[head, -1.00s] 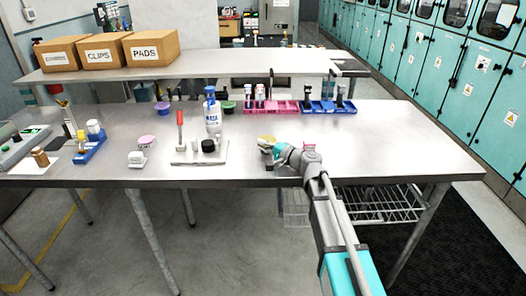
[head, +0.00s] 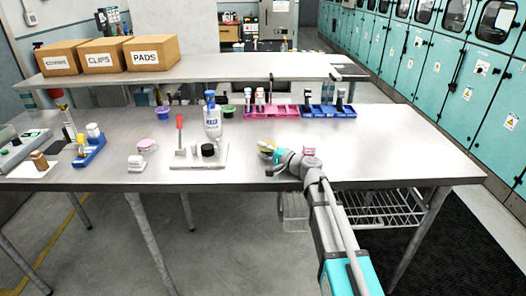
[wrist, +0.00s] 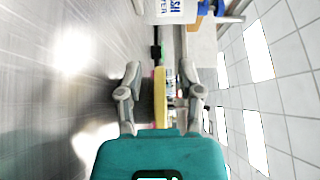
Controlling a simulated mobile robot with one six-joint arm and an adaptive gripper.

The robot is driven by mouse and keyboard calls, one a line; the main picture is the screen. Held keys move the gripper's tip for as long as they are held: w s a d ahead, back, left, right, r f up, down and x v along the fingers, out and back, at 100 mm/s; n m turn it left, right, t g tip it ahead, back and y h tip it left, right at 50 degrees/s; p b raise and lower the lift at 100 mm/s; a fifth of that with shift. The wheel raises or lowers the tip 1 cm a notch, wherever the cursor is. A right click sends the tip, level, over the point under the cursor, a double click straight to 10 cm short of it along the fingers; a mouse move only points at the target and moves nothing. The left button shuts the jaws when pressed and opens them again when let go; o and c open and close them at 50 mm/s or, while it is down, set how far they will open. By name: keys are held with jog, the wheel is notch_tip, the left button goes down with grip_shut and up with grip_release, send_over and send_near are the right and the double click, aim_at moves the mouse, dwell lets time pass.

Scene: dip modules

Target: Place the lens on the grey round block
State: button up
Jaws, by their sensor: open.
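A white board (head: 184,163) on the near table bears a small grey round block (head: 195,150), a black round piece (head: 208,150) and a red-handled tool (head: 180,130). I cannot tell for sure which piece is the lens; the black round piece may be it. My gripper (head: 267,153) is low over the table, right of the board, pointing left. In the wrist view my gripper (wrist: 161,70) has its fingers apart. A yellow thing (wrist: 160,98) shows between them, apparently unheld; it also shows at the gripper in the head view (head: 266,146).
A white bottle (head: 212,123) stands behind the board. A pink-topped round tub (head: 147,145) and a white block (head: 136,163) are left of it. Pink (head: 271,112) and blue (head: 329,112) racks stand at the back.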

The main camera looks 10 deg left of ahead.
jog(key=shift+r, duration=0.15)
jog(key=shift+d, duration=0.1)
jog(key=v, duration=1.1)
jog(key=shift+s+d, duration=0.2)
jog(key=shift+d, duration=0.15)
dwell(0.4)
